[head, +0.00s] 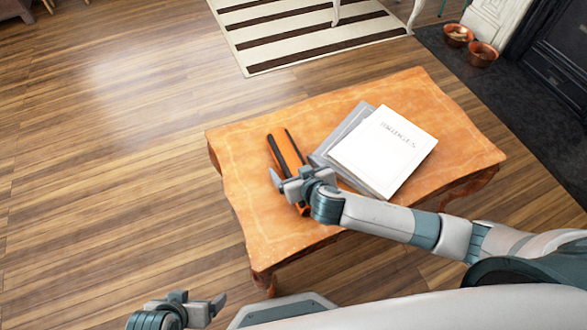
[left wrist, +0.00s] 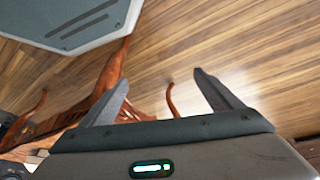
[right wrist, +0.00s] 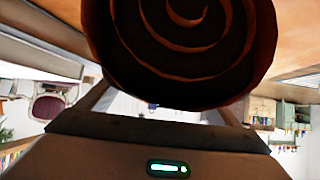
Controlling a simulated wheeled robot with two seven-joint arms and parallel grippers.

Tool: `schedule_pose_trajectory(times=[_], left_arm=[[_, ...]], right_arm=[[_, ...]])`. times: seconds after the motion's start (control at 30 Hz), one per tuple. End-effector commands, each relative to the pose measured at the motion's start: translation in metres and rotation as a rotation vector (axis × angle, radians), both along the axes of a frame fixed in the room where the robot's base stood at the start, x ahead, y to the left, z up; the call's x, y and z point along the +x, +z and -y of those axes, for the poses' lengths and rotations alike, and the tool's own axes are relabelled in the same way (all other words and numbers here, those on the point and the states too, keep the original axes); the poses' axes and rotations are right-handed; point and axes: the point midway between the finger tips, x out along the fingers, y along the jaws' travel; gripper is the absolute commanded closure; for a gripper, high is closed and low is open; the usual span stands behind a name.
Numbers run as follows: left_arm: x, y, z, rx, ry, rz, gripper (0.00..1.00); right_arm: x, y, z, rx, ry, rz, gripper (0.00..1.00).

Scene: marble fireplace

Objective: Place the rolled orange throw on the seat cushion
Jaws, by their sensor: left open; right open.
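The rolled orange throw (head: 289,152), orange with dark bands, lies on the wooden table beside the books. My right gripper (head: 288,180) is open over its near part, which it partly hides. In the right wrist view the throw's dark spiral end (right wrist: 182,40) fills the upper middle, very close, hiding the fingertips; I cannot tell whether they touch it. My left gripper (head: 198,300) is open and empty, low in front of the table; its spread fingers show in the left wrist view (left wrist: 161,82). I cannot clearly identify the seat cushion; a chair with a dark red seat (right wrist: 47,108) shows far off.
The orange-brown table (head: 250,205) has a wavy edge and curved legs. A white book (head: 385,150) lies on a grey book (head: 335,145) just right of the throw. A striped rug (head: 300,30) and copper bowls (head: 482,55) lie beyond. Floor at left is clear.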

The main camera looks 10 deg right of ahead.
Motion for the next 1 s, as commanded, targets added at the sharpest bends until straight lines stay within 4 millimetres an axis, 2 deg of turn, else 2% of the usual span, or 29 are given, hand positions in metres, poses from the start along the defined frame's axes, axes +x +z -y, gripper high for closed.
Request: schedule_pose_trajectory(times=[0.07, 0.2, 0.3, 0.67, 0.83, 0.97, 1.0], left_arm=[[0.001, 0.000, 0.000, 0.000, 0.000, 0.001, 0.15], [0.003, 0.001, 0.000, 0.000, 0.000, 0.005, 0.15], [0.006, 0.003, 0.000, 0.001, -0.001, 0.010, 0.15], [0.008, 0.004, 0.000, 0.001, 0.000, 0.011, 0.15], [0.001, 0.005, -0.003, 0.011, 0.001, -0.013, 0.15], [-0.004, 0.006, -0.007, 0.022, 0.005, -0.036, 0.15], [-0.006, 0.005, -0.009, 0.028, 0.006, -0.049, 0.15]], right_arm=[[0.000, 0.000, 0.000, 0.000, 0.000, 0.000, 0.17], [0.000, 0.000, 0.000, 0.000, 0.000, 0.000, 0.50], [0.000, 0.001, 0.000, 0.000, 0.000, 0.001, 0.69], [0.000, 0.006, 0.000, 0.001, -0.001, 0.002, 0.69], [0.000, 0.022, -0.001, 0.003, 0.000, 0.003, 0.69], [0.000, 0.044, -0.001, 0.005, -0.001, 0.003, 0.69], [-0.003, 0.046, 0.006, 0.001, -0.002, 0.000, 0.69]])
